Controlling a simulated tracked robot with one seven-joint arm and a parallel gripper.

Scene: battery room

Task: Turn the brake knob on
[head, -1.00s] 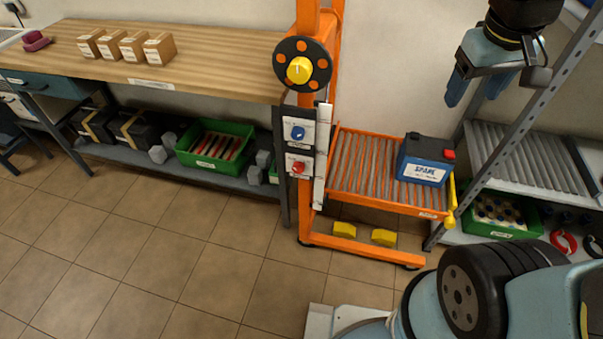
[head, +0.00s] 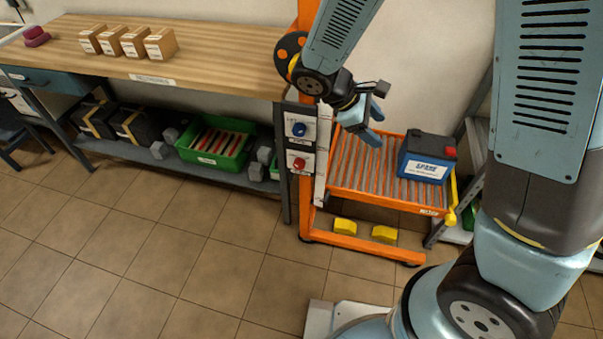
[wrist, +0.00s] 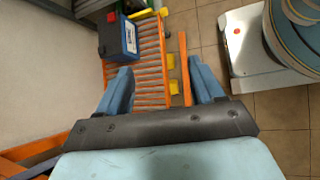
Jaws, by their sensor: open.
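A red knob (head: 299,164) sits on the lower white plate of a dark panel on the orange lift's post in the head view. A blue knob (head: 299,130) sits on the plate above it. The plate labels are too small to read surely. My gripper (head: 376,113) is open and empty, right of and above the red knob, in front of the wall and over the roller tray's back end. In the wrist view my gripper (wrist: 163,80) shows two blue fingers spread apart, with no knob in sight. The yellow hub of the lift's wheel (head: 293,62) is partly hidden by my arm.
The orange roller tray (head: 345,168) carries a blue and black battery (head: 425,158), also in the wrist view (wrist: 118,38). A wooden workbench (head: 215,60) stands left of the lift. A grey shelf (head: 480,130) is right, partly hidden by my arm. Open tiled floor (head: 150,250) lies front left.

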